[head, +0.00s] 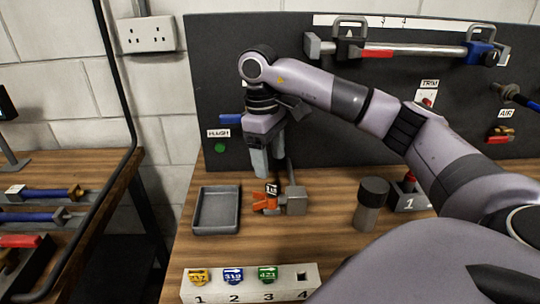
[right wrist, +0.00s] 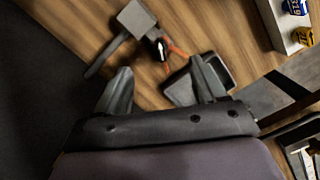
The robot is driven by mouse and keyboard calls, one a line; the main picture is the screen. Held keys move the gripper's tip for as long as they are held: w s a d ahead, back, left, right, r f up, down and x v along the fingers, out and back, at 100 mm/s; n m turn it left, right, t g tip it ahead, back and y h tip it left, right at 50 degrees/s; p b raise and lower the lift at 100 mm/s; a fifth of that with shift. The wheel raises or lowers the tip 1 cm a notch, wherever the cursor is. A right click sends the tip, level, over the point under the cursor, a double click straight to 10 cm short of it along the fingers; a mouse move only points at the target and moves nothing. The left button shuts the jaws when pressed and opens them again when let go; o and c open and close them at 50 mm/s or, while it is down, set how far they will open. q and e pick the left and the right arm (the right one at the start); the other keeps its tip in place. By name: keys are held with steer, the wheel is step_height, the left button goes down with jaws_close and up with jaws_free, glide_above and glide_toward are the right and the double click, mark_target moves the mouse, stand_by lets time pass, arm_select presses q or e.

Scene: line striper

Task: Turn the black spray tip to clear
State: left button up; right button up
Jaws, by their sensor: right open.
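The black spray tip (head: 272,189), with a small white label, sits in an orange guard (head: 267,203) beside a grey block (head: 296,201) on the bench. In the right wrist view the tip (right wrist: 161,48) shows beyond the fingers, near the orange guard (right wrist: 176,52) and grey block (right wrist: 137,18). My right gripper (head: 268,160) points down above and slightly behind the tip, apart from it. Its fingers are spread and empty in the right wrist view (right wrist: 163,85). The tip's exact turn is too small to read. My left gripper is not in view.
A grey tray (head: 217,229) is left of the guard. A numbered rack (head: 249,293) in front holds yellow, blue and green tips; slot 4 is empty. A black-capped cylinder (head: 370,219) stands right. A dark panel (head: 215,60) rises behind. Bench between tray and rack is clear.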

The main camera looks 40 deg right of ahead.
steer(key=c, duration=0.6)
steer(key=m, duration=0.7)
steer(key=shift+s+d+r+t, duration=0.15)
steer(key=shift+s+r+t, duration=0.05)
steer(key=shift+r+t, duration=0.1)
steer(key=m, duration=0.6)
steer(key=shift+s+d+r+t, duration=0.15)
steer(key=shift+r+t, duration=0.15)
steer(key=m, duration=0.5)
steer(key=shift+s+r+m, duration=0.2)
steer(key=shift+r+m, duration=0.05)
steer(key=shift+m, duration=0.15)
steer(key=m, duration=0.3)
steer(key=shift+s+r+m+t+y, duration=0.15)
steer(key=shift+m+t+y, duration=0.15)
steer(key=shift+m+t, duration=0.1)
steer(key=m, duration=0.9)
steer(key=s+m+b, duration=0.1)
steer(key=m, duration=0.3)
steer(key=shift+r+t, duration=0.4)
